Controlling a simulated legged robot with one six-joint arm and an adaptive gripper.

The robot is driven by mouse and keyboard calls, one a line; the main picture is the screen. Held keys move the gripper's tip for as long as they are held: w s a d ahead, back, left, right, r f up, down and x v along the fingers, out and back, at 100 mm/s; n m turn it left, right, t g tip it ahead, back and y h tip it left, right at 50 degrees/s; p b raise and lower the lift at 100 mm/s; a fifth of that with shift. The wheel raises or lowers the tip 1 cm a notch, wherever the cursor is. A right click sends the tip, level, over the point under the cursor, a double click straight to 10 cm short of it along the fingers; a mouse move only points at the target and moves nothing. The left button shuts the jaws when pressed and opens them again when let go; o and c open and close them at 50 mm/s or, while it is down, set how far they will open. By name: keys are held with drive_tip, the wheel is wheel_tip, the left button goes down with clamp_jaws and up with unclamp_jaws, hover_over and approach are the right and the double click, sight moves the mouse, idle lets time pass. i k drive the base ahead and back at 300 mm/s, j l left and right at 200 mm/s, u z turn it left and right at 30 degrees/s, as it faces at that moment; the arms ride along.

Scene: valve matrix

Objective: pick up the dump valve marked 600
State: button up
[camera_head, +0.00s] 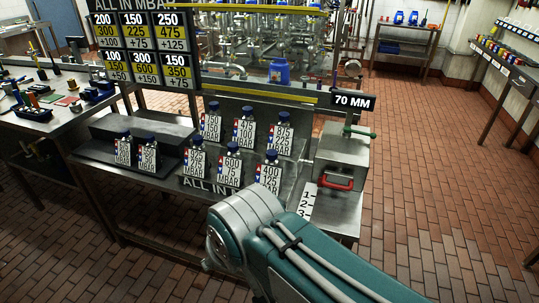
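Several dump valves with dark blue caps and white label plates stand on a stepped metal rack. The valve marked 600 (231,168) is in the lower front group, upright, with a white plate that reads 600, 75 and MBAR. A valve marked 400 (269,176) stands to its right, and another valve (195,162) with a label hard to read stands to its left. My gripper is not in view. Only a teal and grey link of my arm shows at the bottom, in front of the rack and to the right of the valve marked 600.
Behind the 600 valve stand valves marked 475 (245,133) and 875 (280,137). A number board (143,50) hangs at upper left. A metal box (344,150) with a red handle stands right of the rack. A cluttered bench (65,125) is left. The tiled floor at right is open.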

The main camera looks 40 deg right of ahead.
sight(230, 172)
drive_tip(key=i+l+z, duration=0.2)
drive_tip(key=i+z, duration=0.8)
drive_tip(key=i+u, duration=0.25)
